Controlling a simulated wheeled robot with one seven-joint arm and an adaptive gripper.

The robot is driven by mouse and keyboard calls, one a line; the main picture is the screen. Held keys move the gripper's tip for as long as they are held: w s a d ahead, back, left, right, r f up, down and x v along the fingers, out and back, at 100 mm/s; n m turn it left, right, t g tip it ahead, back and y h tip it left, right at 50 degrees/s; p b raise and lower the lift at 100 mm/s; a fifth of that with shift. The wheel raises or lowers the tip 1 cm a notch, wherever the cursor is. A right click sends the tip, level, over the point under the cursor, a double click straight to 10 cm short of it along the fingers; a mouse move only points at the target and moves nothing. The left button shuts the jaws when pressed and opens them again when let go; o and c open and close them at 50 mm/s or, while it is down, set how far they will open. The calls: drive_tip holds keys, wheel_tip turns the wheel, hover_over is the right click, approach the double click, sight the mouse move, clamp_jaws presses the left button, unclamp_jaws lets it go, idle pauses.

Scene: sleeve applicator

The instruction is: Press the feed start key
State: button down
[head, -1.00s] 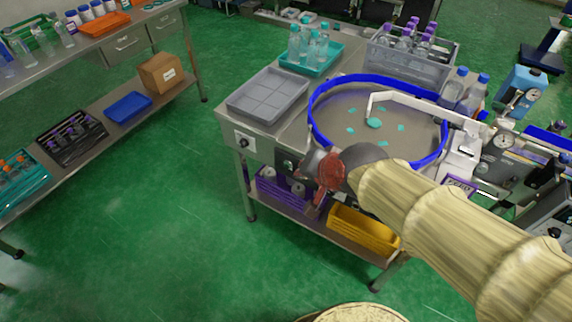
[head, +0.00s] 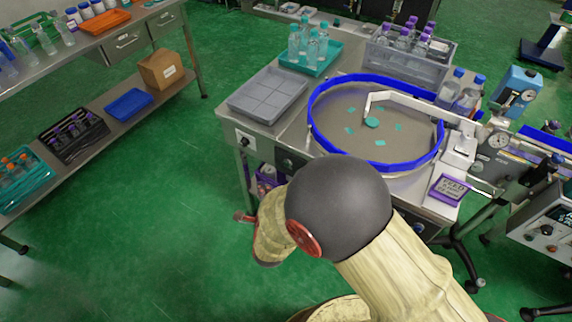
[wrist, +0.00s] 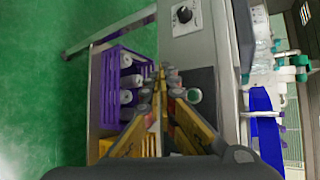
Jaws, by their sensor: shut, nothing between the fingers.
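In the head view, a dark control (head: 288,162) shows on the same table front, partly close to my arm. My gripper (wrist: 166,78) is shut and empty, its yellow fingers together at the tips. In the picture the tips lie just left of the button; contact cannot be told. In the head view my arm hides the gripper.
A black knob (wrist: 184,14) sits on the same panel. A purple crate (wrist: 122,85) with rolls is on the shelf below. The bowl with a blue rim (head: 318,118) and a grey tray (head: 268,95) are on top. Green floor is clear at left.

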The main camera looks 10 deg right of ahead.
sight(287, 164)
drive_tip(key=w+d+b, duration=0.1)
drive_tip(key=w+d, duration=0.4)
drive_tip(key=w, duration=0.2)
drive_tip(key=shift+d, duration=0.25)
idle(0.3)
drive_tip(key=shift+b, duration=0.3)
idle(1.0)
drive_tip(key=shift+w+d, duration=0.25)
drive_tip(key=shift+w, duration=0.05)
